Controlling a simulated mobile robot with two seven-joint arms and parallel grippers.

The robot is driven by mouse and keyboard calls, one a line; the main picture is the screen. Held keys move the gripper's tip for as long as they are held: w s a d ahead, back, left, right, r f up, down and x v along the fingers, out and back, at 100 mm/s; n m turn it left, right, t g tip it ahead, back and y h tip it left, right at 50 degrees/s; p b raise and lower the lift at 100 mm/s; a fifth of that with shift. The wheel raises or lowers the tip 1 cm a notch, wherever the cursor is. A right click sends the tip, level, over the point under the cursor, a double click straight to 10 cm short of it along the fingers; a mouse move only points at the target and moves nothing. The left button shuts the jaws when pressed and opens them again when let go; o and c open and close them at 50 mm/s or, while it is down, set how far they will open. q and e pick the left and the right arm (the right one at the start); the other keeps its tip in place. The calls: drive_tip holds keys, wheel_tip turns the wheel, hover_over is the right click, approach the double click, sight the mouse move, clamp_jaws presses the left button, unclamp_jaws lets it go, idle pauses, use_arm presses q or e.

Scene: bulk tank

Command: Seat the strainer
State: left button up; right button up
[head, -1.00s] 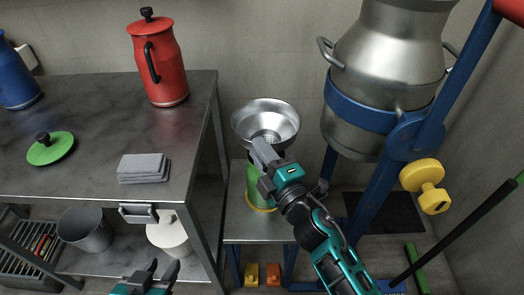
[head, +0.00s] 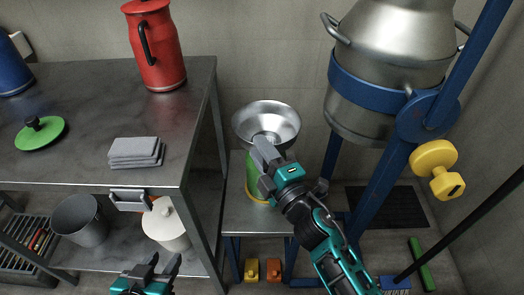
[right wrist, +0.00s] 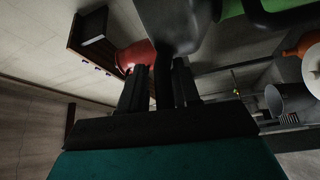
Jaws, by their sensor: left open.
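The strainer (head: 273,113) is a wide, shiny metal bowl, seen right of the shelf table. My right gripper (head: 262,148) is at its near side, shut on it. In the right wrist view a smooth grey part (right wrist: 180,22), apparently the strainer, shows beyond the fingers. Below the strainer a green can (head: 251,177) with a yellow base ring stands on a low metal stand. The gripper and strainer hide the can's mouth, so I cannot tell whether they touch. My left gripper (head: 158,268) is open and empty at the bottom edge, in front of the table.
A large steel vessel (head: 390,55) hangs in a blue frame at right, with a yellow knob (head: 437,168). The table (head: 85,95) at left holds a red jug (head: 157,50), a green lid (head: 40,134) and folded grey cloths (head: 136,151). The low stand (head: 245,215) has bare top around the can.

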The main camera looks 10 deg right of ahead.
drive_tip(key=o, duration=0.3)
drive_tip(key=shift+o, duration=0.2)
drive_tip(key=shift+f, duration=0.1)
drive_tip(key=v, duration=1.3)
drive_tip(key=shift+b, duration=0.35)
